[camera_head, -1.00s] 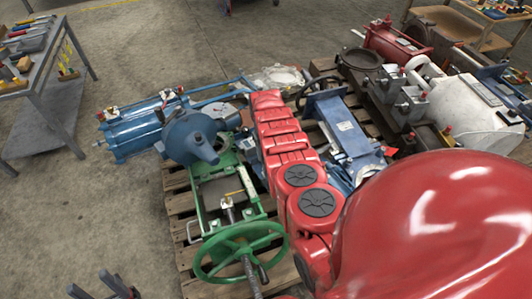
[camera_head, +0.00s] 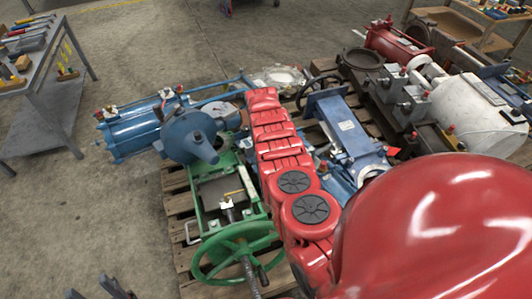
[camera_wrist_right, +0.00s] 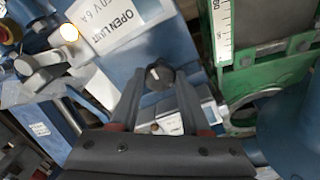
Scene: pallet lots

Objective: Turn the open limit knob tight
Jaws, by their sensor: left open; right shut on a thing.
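The open limit knob (camera_wrist_right: 159,75) is a small dark round knob with a light mark, on a blue body under a white label reading "OPEN LIM…" (camera_wrist_right: 118,18). My right gripper (camera_wrist_right: 160,78) has its two fingers on either side of the knob and is shut on it. In the head view my red right arm hides the knob and the right gripper. My left gripper (camera_head: 92,288) is open and empty at the bottom left edge, over bare floor, with only its finger ends showing.
A green valve frame with a handwheel (camera_head: 237,250) stands on a wooden pallet (camera_head: 180,205), close left of my right arm. A blue actuator (camera_head: 140,128) lies behind it. Blue and white machines (camera_head: 470,115) stand at the right. The left floor is clear up to a tool cart (camera_head: 45,95).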

